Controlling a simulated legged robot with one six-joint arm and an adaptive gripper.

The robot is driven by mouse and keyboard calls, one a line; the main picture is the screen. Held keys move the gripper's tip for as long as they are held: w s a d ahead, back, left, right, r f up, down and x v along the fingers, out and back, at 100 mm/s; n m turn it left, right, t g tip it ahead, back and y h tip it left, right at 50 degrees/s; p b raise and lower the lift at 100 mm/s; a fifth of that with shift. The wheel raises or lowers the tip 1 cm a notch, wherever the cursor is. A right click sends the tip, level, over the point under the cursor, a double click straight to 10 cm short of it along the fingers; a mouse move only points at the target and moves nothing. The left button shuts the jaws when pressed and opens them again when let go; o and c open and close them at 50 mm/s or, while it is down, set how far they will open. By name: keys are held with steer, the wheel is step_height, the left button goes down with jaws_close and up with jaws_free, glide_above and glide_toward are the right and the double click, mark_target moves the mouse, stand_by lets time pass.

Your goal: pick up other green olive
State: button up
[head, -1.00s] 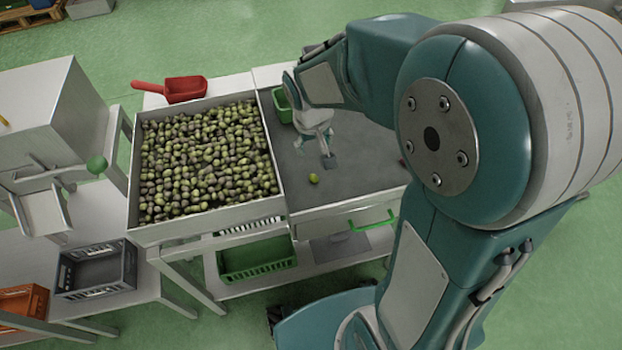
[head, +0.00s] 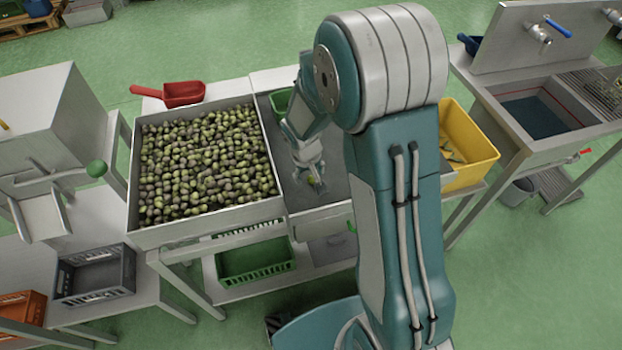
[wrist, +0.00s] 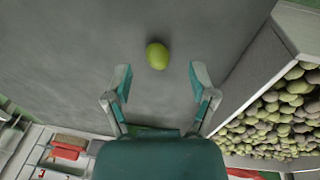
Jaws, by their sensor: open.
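A single green olive (wrist: 157,55) lies on the grey work surface (wrist: 70,50) in the wrist view. It sits just beyond the fingertips, roughly centred between them. My gripper (wrist: 160,80) is open with nothing between its fingers. In the head view the olive (head: 313,180) shows partly behind my gripper (head: 311,172), which is low over the grey surface. A gap shows between the olive and both fingers in the wrist view.
A metal tray (head: 135,205) full of green and dark olives (head: 200,160) stands left of the grey surface. A red scoop (head: 183,94) lies behind it. A green container (head: 281,101) is at the back. A yellow crate (head: 470,150) stands at the right.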

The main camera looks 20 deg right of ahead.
steer(key=shift+w+d+f, duration=0.1)
steer(key=shift+d+f, duration=0.1)
steer(key=shift+f, duration=0.8)
steer(key=c, duration=0.8)
steer(key=shift+r, duration=0.15)
